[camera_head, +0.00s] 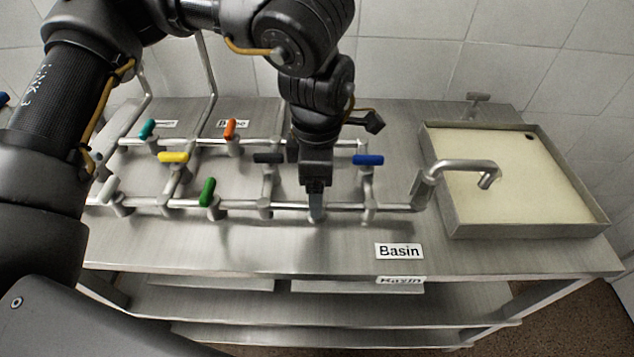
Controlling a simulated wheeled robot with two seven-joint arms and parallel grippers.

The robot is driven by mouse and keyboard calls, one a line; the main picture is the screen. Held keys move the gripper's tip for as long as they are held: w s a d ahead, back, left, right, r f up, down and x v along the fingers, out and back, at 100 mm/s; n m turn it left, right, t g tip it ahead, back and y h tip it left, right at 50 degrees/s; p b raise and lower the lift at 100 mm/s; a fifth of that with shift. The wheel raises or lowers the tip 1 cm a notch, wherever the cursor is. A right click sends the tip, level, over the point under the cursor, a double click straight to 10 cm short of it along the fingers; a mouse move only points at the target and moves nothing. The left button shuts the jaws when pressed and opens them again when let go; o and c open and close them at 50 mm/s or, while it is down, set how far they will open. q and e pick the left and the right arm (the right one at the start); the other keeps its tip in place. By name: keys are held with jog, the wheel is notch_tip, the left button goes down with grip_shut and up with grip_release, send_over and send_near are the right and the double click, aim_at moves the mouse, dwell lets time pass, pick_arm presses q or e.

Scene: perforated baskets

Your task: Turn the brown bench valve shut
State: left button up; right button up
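No handle that is clearly brown shows. An orange handle (230,130) stands on the back pipe, and a dark grey handle (268,158) sits on a cross pipe. My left arm comes in from the left, and its gripper (315,189) points down over the front pipe. The fingertips are at a grey-blue handle or fitting (316,208), touching it or just above it. I cannot tell whether the fingers grip it. The gripper and forearm hide part of the back pipe, where another handle may be. My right gripper is not in view.
Teal (147,129), yellow (173,157), green (207,192), blue (368,160) and white (108,189) handles stand on the pipes close by. A spout (465,166) reaches over a basin (455,229) at right. The bench front by the Basin label (399,251) is clear.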

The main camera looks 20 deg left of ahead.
pick_arm(q)
notch_tip(320, 180, up, 10)
dwell(0.4)
